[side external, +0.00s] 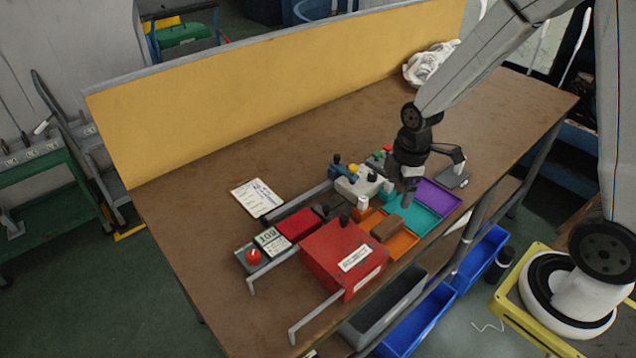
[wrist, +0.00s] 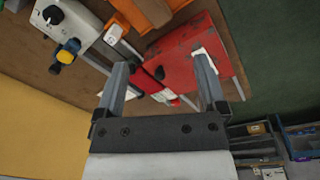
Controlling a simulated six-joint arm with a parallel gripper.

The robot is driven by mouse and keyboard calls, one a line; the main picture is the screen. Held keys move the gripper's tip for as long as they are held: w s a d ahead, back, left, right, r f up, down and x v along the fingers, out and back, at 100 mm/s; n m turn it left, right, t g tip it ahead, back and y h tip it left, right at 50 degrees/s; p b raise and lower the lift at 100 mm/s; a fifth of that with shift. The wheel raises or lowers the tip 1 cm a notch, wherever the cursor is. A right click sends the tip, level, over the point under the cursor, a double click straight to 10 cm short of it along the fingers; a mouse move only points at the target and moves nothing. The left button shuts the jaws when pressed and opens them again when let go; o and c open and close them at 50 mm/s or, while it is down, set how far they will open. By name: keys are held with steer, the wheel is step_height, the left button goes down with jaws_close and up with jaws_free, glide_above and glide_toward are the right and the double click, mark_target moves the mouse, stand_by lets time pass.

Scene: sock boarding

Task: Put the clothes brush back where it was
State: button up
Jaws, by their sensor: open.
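The brown block that looks like the clothes brush (side external: 386,228) lies on the orange tray (side external: 404,243), beside the red box. In the wrist view a brown block (wrist: 154,11) shows at the top edge, partly cut off, on an orange surface. My gripper (side external: 408,198) is over the teal tray, behind and to the right of the brush and apart from it. In the wrist view my gripper (wrist: 161,62) has its two fingers spread with nothing held between them.
A red box (side external: 340,252) with metal rails stands left of the brush. Teal (side external: 418,220) and purple (side external: 440,197) trays lie to the right. A grey-white device with knobs (side external: 357,187) stands behind. A clipboard (side external: 257,197) lies at left. The back right table is mostly clear.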

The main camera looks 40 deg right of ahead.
steer(key=s+a+r+m+t, duration=0.1)
steer(key=s+a+r+m, duration=0.2)
steer(key=m, duration=0.9)
steer(key=s+r, duration=0.1)
steer(key=s, duration=0.1)
steer(key=shift+s+r+t, duration=0.15)
steer(key=shift+s+t, duration=0.15)
steer(key=shift+t, duration=0.1)
stand_by(0.4)
